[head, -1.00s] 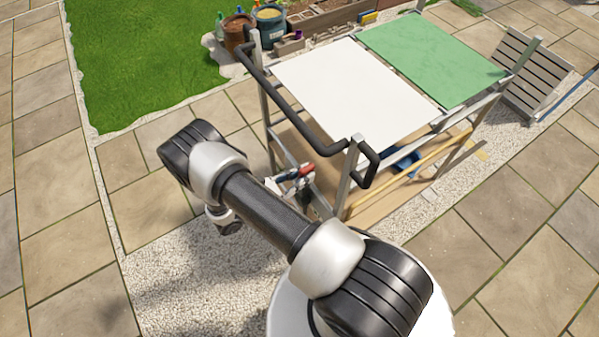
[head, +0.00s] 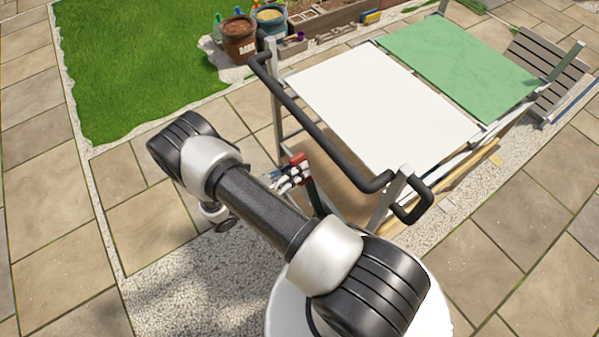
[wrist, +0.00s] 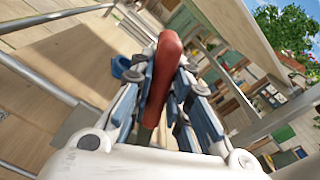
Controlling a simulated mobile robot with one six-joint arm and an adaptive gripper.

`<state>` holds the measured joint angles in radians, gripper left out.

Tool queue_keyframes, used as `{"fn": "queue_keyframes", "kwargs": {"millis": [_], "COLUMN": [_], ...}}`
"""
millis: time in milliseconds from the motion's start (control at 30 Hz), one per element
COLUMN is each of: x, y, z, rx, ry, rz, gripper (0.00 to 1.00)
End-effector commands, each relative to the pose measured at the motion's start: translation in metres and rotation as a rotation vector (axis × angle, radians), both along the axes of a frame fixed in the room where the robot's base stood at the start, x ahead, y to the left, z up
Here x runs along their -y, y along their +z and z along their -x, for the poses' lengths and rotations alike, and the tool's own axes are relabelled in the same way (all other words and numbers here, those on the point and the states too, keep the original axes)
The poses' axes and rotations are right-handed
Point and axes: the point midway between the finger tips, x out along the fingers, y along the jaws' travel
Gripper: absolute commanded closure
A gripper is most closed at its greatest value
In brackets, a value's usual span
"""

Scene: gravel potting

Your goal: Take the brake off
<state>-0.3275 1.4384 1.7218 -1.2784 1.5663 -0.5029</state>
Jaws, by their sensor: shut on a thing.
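The brake lever has a red handle (head: 298,159). In the head view it stands up at the near left side of the cart, its lower part running down beside the frame. My gripper (head: 290,176) is at the handle, just outside the cart's black push bar (head: 325,143). In the wrist view the red handle (wrist: 168,52) lies between the blue-padded fingers of my gripper (wrist: 163,88), which are shut on it. The lever's lower end and pivot are hidden. The cart has a white top panel (head: 380,105) and a green one (head: 455,65).
The brown pot (head: 239,42) and blue pot (head: 270,25) stand behind the cart, by the lawn (head: 140,70). A slatted wooden piece (head: 547,72) is at the right. Paving at the left is clear.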

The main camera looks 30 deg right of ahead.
Motion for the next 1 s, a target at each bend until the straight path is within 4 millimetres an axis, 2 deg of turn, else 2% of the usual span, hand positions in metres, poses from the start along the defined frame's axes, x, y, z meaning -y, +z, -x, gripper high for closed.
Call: {"fn": "queue_keyframes", "kwargs": {"millis": [467,500,800,1000], "x": [0.0,0.0,0.0,0.0], "y": [-0.0034,-0.0035,-0.003,-0.0026], "z": [-0.0025,-0.0025,-0.0021,-0.0017], "rx": [-0.022,-0.022,-0.019,-0.019], "ry": [0.003,0.003,0.002,0.0], "rz": [-0.003,-0.003,-0.003,-0.002], "gripper": [1.0,0.83,0.63,0.63]}}
